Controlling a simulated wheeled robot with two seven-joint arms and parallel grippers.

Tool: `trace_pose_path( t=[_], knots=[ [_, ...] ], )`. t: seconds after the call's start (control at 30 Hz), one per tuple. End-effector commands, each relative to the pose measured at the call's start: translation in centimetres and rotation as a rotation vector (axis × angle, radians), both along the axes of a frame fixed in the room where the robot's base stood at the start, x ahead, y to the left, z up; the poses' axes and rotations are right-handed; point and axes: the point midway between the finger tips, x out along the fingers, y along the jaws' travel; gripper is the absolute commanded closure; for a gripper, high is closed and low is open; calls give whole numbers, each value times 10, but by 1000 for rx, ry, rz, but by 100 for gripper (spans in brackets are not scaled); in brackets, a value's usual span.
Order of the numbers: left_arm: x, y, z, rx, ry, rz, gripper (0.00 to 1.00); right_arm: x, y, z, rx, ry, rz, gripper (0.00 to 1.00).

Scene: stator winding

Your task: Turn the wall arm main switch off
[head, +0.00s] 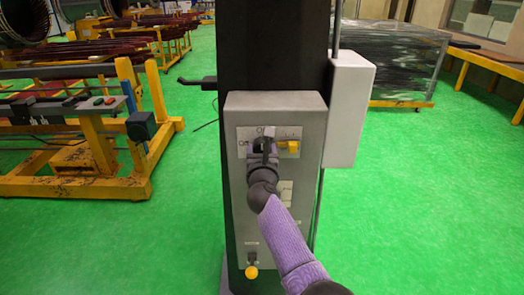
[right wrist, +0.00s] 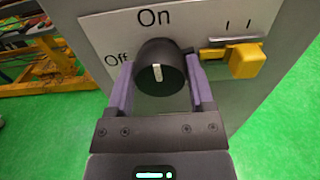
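The main switch is a round black knob (right wrist: 160,68) with a short white mark, on a white label plate on the grey control box. The mark points roughly up towards the word "On"; "Off" is printed to the knob's left. My right gripper (right wrist: 159,82) has its two purple fingers on either side of the knob, spread about as wide as it. They look open, with contact hard to judge. In the head view, my right gripper (head: 264,150) covers most of the knob in front of the control box (head: 304,185). My left gripper is not in view.
A yellow switch (right wrist: 245,60) sits close to the right of the knob. A yellow button (head: 251,272) is low on the box. A pale box (head: 349,108) is mounted at the right. Yellow frames (head: 100,150) stand left, with open green floor around.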

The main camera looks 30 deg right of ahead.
Motion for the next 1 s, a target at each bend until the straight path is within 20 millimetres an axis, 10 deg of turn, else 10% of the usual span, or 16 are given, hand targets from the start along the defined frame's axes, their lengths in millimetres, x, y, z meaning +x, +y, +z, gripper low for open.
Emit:
trace_pose_path(
  t=[0.27, 1.0],
  knots=[
    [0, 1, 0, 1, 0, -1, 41, 0, 0, 0, 0, 0, 0, 92],
    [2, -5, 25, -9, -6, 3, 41, 0, 1, 1, -333, 207, 2, 92]
  ],
)
